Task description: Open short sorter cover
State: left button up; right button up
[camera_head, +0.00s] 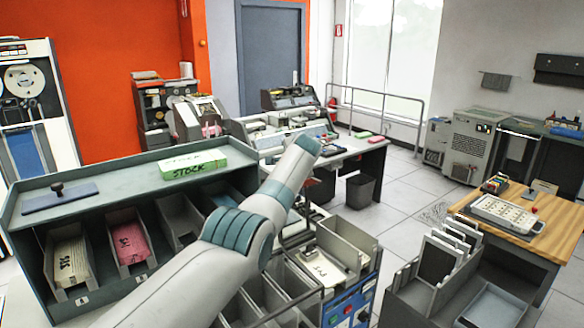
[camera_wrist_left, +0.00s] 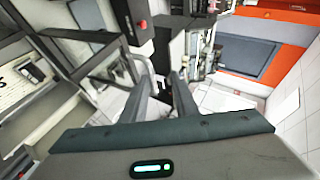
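A machine that looks like the sorter (camera_head: 348,301) stands at the bottom centre of the head view, with a blue panel of coloured buttons and grey card bins. A cover on it cannot be clearly made out. My left arm crosses in front of the machine's left side, and its end hides part of what is behind. My left gripper shows in the left wrist view (camera_wrist_left: 163,80), its two fingers apart with nothing seen between them. In that view a dark metal frame (camera_wrist_left: 88,38) lies to the left of the fingers. My right gripper is not in view.
A dark shelf unit (camera_head: 110,179) with card trays and a green card box (camera_head: 193,165) stands at the left.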

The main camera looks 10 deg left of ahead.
pick_arm(q)
jog(key=shift+s+f, duration=0.1)
jog(key=shift+f, duration=0.05)
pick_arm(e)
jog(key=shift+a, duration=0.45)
pick_arm(q)
jog(key=shift+s+d, duration=0.1)
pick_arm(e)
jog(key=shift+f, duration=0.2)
